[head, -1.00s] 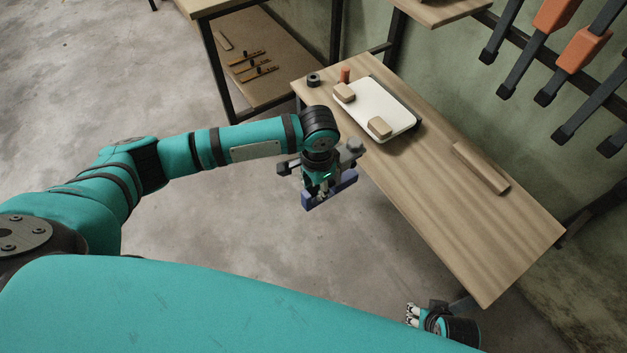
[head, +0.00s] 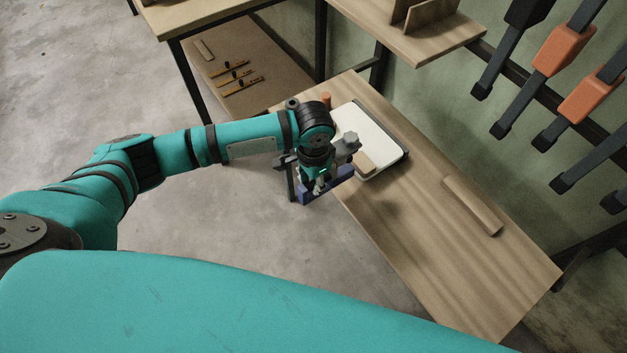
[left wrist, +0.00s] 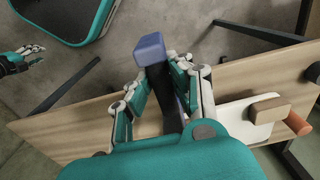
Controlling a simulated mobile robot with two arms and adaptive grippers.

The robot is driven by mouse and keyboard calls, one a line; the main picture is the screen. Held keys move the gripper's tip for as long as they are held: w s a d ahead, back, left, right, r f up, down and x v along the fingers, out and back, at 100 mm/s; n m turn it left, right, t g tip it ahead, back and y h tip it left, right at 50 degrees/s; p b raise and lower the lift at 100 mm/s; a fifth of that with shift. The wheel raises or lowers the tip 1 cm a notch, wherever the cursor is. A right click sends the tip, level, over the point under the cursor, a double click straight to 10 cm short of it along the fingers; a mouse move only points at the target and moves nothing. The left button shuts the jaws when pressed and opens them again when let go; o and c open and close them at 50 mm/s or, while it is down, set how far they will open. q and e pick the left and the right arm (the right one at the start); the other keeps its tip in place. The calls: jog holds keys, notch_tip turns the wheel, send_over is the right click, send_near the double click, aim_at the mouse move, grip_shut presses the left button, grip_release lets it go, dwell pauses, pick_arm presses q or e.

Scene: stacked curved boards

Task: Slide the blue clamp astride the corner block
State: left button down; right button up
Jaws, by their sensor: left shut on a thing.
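The blue clamp (head: 343,182) is held in my left gripper (head: 322,184), just off the near-left edge of the bench. Its dark bar and grey knob (head: 348,145) show beside the wrist. In the left wrist view the clamp's blue end (left wrist: 150,47) sticks out between the fingers. A wooden block (head: 364,162) lies on the near end of the white board (head: 370,130), behind the clamp in the head view. Another board end is hidden by my arm. The left wrist view shows a block (left wrist: 270,108) on the board. My right gripper (left wrist: 31,53) shows small there.
The white board lies on the wooden bench (head: 420,225). An orange peg (head: 326,99) stands beside it. A loose wooden bar (head: 472,205) lies further right on the bench. Orange and black clamps (head: 565,50) hang on the wall. The bench's near-right part is clear.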

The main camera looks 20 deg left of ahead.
pick_arm(q)
jog(key=shift+s+r, duration=0.25)
jog(key=shift+s, duration=0.2)
jog(key=shift+w+p, duration=0.2)
jog(key=shift+p, duration=0.55)
jog(key=shift+s+f+b, duration=0.15)
jog(key=shift+f+b, duration=0.3)
jog(key=shift+f, duration=0.4)
jog(key=shift+f+b, duration=0.65)
jog(key=shift+f, duration=1.7)
pick_arm(e)
jog(key=shift+s+f, duration=0.2)
jog(key=shift+f, duration=0.1)
pick_arm(q)
jog(key=shift+f, duration=0.4)
pick_arm(e)
jog(key=shift+f, duration=0.1)
pick_arm(q)
jog(key=shift+r, duration=0.1)
pick_arm(e)
jog(key=shift+r, duration=0.25)
pick_arm(q)
jog(key=shift+p, duration=0.45)
pick_arm(e)
jog(key=shift+r, duration=0.3)
pick_arm(q)
jog(key=shift+p, duration=0.4)
pick_arm(e)
jog(key=shift+r, duration=0.4)
